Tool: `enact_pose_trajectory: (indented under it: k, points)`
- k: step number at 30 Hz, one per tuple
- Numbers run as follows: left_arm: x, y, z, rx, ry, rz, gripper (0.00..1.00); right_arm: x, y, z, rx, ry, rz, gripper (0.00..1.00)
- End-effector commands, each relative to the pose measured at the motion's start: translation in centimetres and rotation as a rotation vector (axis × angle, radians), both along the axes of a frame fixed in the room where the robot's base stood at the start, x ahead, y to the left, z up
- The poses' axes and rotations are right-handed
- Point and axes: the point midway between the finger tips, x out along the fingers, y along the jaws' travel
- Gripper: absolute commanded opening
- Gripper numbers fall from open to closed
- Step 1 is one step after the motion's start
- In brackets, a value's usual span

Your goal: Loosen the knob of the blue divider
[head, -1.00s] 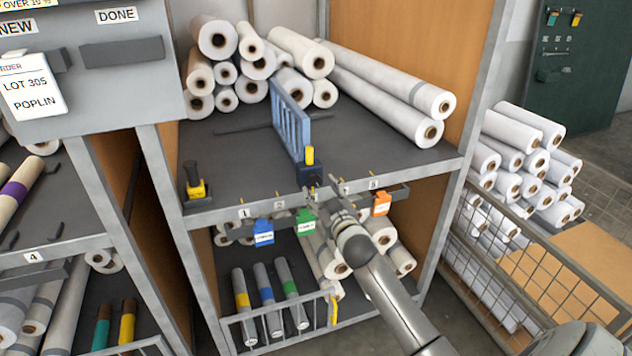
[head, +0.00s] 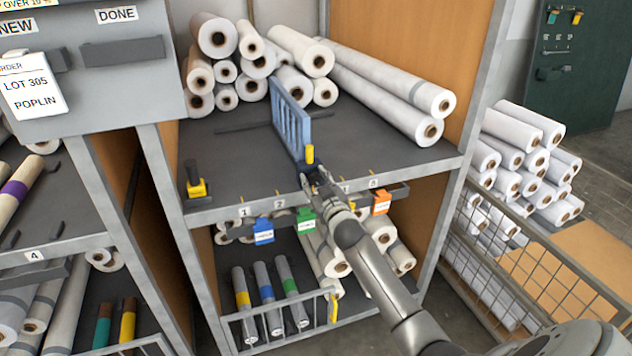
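The blue divider (head: 292,122) stands on the upper shelf, in front of the stacked white rolls. Its yellow knob (head: 310,154) shows upright at its front end, near the shelf's front edge. My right gripper (head: 314,172) is right at the front of the divider, just below the yellow knob. It overlaps the divider's dark base in the picture. The fingers are small and partly hidden, so I cannot tell whether they touch the knob or are shut. My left gripper is not in view.
Another yellow-and-black clamp (head: 196,182) stands at the shelf's left front. Blue, green and orange tags (head: 307,220) hang along the front rail. White rolls (head: 390,88) fill the shelf's back and right. A wire-mesh cage (head: 520,270) stands at the right.

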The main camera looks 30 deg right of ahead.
Motion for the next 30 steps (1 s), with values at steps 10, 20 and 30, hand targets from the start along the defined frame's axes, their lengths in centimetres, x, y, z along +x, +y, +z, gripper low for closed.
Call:
enact_pose_trajectory:
  k: [10,20,30]
  points:
    - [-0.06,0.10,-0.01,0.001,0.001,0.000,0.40,-0.02,0.01,-0.01,-0.008,0.002,0.000,0.09]
    - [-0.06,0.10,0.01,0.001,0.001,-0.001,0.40,-0.01,-0.02,0.00,-0.145,0.035,0.000,0.09]
    - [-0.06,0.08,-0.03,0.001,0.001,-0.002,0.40,0.00,0.05,-0.06,-0.440,0.106,0.000,0.09]
